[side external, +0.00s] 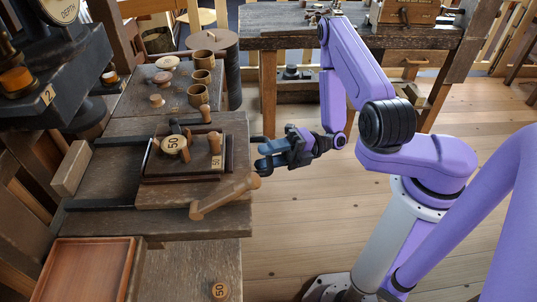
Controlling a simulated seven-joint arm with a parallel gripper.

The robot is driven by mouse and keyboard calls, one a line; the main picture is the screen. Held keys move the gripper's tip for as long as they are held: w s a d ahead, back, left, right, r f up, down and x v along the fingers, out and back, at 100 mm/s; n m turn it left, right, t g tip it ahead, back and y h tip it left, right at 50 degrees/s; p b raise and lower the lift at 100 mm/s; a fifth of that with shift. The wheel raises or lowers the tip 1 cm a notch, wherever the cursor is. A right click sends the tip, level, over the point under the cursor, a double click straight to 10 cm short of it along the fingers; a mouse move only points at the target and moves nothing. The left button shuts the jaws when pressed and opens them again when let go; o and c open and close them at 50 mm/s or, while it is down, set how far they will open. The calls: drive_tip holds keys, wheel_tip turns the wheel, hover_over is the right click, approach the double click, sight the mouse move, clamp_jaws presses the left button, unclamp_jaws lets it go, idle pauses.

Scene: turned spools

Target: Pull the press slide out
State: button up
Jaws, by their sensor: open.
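The press slide (150,200) is a dark wooden board lying between black rails (100,204) on the bench at the left.
The black press with a depth dial (60,8) stands at upper left. Several wooden cups (198,95) and small pieces stand on the board behind the slide. An empty reddish tray (85,272) and another 50 piece (220,291) are in front. Open floor lies to the right.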

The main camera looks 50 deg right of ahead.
clamp_jaws()
drive_tip(key=shift+s+d, duration=1.5)
drive_tip(key=shift+d, duration=0.05)
unclamp_jaws()
drive_tip(key=v, duration=1.7)
drive_tip(key=shift+s+d, duration=0.15)
